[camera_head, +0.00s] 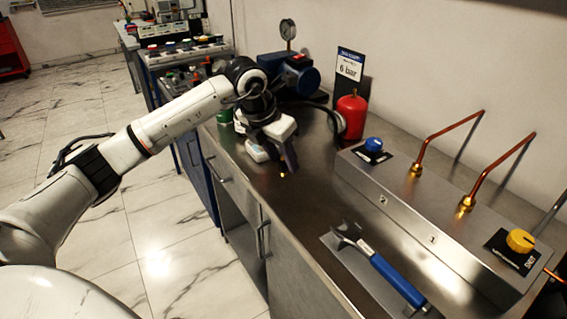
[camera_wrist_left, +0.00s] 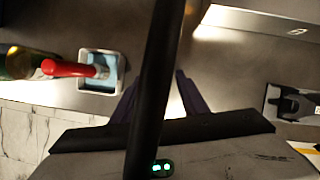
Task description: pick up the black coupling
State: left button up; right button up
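My left gripper (camera_head: 287,168) hangs over the steel bench, pointing down. In the left wrist view its two dark purple fingers (camera_wrist_left: 158,80) stand apart. A long black bar, perhaps a hose, crosses that view from top to bottom in front of them and hides the space between. I cannot make out a black coupling for certain in either view. A black hose (camera_head: 338,121) loops behind the gripper, beside the red bottle; its end is not clear. My right gripper is not in view.
A red bottle (camera_head: 351,116) stands by the wall. A steel manifold (camera_head: 425,218) with copper pipes lines the right side. A white-rimmed square dish (camera_wrist_left: 82,72) holds a red-tipped thing (camera_wrist_left: 62,68). The mid-bench is clear.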

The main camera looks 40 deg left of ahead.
pick_arm(q)
jog(key=shift+w+f, duration=0.3)
jog(key=shift+f, duration=0.25)
grip_shut()
jog(key=shift+r, duration=0.1)
